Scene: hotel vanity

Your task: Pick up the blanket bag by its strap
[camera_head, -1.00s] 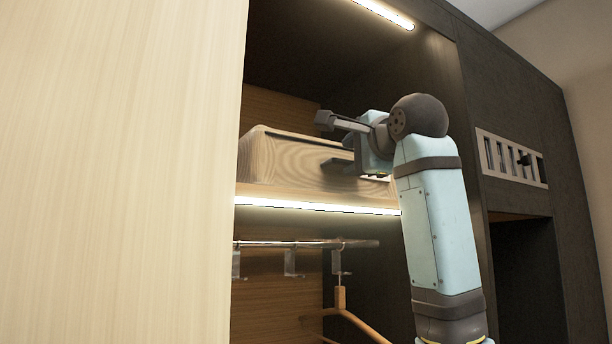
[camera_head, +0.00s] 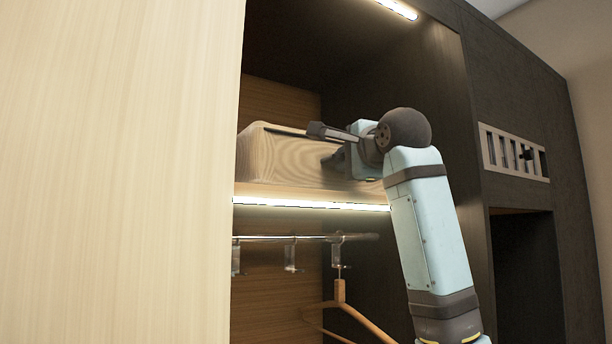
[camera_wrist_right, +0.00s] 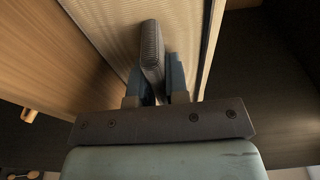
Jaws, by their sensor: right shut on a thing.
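The blanket bag (camera_head: 295,160) is a beige box-like bag with a wavy grain pattern, lying on the wardrobe's upper shelf. In the right wrist view its ribbed pale side (camera_wrist_right: 110,25) fills the top middle. A dark grey ribbed strap (camera_wrist_right: 151,45) stands out from that side. My right gripper (camera_wrist_right: 157,82) is shut on the strap, with one finger on either side of it. In the head view the right gripper (camera_head: 340,157) is at the bag's right front, and its wrist hides part of the bag. My left gripper is not in view.
The wooden shelf (camera_head: 300,192) has a lit strip along its front edge. A rail (camera_head: 300,238) with clips and a wooden hanger (camera_head: 340,290) is below. A pale panel (camera_head: 110,170) fills the left, and a dark side wall (camera_head: 400,90) stands at right. Space above the bag is free.

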